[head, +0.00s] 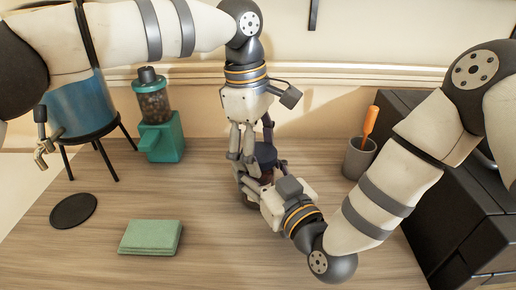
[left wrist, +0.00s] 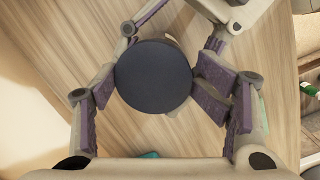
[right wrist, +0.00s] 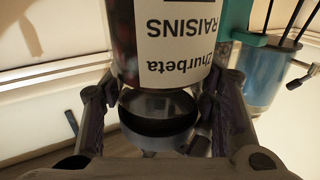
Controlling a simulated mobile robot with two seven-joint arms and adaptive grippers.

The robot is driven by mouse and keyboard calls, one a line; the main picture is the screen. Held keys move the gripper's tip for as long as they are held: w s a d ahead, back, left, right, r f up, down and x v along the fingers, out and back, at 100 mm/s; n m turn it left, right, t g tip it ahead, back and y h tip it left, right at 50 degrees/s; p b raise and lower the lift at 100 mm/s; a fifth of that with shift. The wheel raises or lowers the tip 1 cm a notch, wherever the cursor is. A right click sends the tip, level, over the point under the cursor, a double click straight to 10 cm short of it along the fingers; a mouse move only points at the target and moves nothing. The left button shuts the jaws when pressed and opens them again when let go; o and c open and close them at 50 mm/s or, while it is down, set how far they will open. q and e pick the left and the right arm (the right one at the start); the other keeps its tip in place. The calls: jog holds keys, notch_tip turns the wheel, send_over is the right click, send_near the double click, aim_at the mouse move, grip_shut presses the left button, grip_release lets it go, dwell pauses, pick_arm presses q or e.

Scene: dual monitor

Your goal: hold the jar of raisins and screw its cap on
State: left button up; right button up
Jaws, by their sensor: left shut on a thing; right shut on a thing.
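The dark round cap (left wrist: 153,76) sits between the fingers of my left gripper (left wrist: 155,82), which comes down from above and is shut on its sides. The cap also shows in the head view (head: 265,154). The jar of raisins (right wrist: 170,38) has a white label and appears upside down in the right wrist view. My right gripper (right wrist: 158,95) is shut around the jar from the side. In the head view the fingers hide most of the jar. The cap is in line with the jar's mouth; I cannot tell whether it is seated on the thread.
A teal grinder (head: 163,138) and a blue tank (head: 85,108) on black legs stand at the back left. A black disc (head: 73,211) and green cloth (head: 151,237) lie at the left. A grey cup (head: 358,159) with an orange-handled tool and a black machine (head: 452,200) are right.

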pick_arm(q)
jog(key=shift+o, duration=0.3)
jog(key=shift+w+a+f+y, duration=0.15)
jog(key=shift+a+f+y, duration=0.2)
jog(key=shift+f, duration=0.15)
jog(key=o, duration=0.8)
jog(key=shift+o, duration=0.2)
jog(key=shift+d+r, duration=0.2)
